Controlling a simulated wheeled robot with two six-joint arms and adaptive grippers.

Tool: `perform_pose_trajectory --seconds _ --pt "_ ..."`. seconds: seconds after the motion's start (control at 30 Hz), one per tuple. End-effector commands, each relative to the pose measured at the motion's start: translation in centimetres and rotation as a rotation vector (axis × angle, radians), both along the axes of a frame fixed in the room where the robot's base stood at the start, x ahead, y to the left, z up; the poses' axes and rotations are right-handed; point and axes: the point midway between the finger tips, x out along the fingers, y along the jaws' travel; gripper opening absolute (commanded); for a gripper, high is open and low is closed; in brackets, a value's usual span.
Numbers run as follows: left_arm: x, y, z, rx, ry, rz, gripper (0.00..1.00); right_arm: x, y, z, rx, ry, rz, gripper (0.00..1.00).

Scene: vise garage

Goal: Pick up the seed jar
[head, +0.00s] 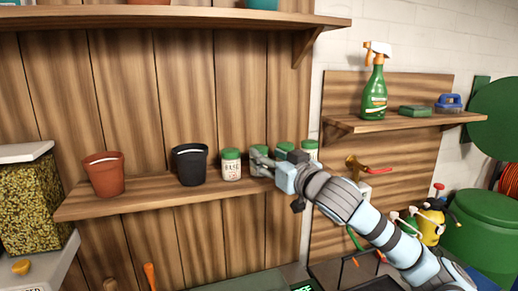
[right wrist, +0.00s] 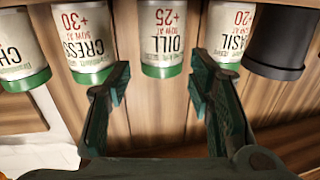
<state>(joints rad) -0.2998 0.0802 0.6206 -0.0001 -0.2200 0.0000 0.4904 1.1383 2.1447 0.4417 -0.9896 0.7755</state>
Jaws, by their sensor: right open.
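Several white seed jars with green lids stand in a row on the middle wooden shelf. My left gripper is out of view.
A black pot (head: 189,165) and a terracotta pot (head: 104,175) stand left of the jars on the shelf (head: 150,197). The neighbouring jars are close. A right-hand shelf (head: 400,122) holds a green spray bottle (head: 374,95). An upper shelf (head: 160,16) runs above.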

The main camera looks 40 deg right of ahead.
Motion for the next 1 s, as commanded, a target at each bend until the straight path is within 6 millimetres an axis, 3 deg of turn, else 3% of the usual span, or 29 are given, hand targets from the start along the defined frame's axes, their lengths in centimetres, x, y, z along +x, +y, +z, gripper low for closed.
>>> perform_pose_trajectory --seconds 0.03,0.13,0.27,0.47,0.5,0.73,1.0 --pt "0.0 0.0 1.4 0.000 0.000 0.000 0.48 0.7 0.0 0.7 0.009 -0.001 0.001 0.48" --pt "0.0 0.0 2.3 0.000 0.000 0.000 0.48 2.2 -0.2 0.6 0.009 -0.002 -0.001 0.48" --pt "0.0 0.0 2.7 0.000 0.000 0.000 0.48 3.4 -0.4 0.3 0.003 0.000 0.000 0.48" --pt "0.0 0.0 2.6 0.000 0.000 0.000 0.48 3.5 -0.4 0.0 0.000 0.000 0.000 0.48" --pt "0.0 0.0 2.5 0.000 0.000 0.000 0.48 3.5 -0.4 -0.1 0.000 0.000 0.000 0.46" --pt "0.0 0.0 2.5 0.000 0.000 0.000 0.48 3.5 -0.4 -0.1 0.000 0.000 0.000 0.10" --pt "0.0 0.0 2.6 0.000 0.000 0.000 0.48 3.5 -0.4 0.1 0.001 -0.001 0.000 0.08"
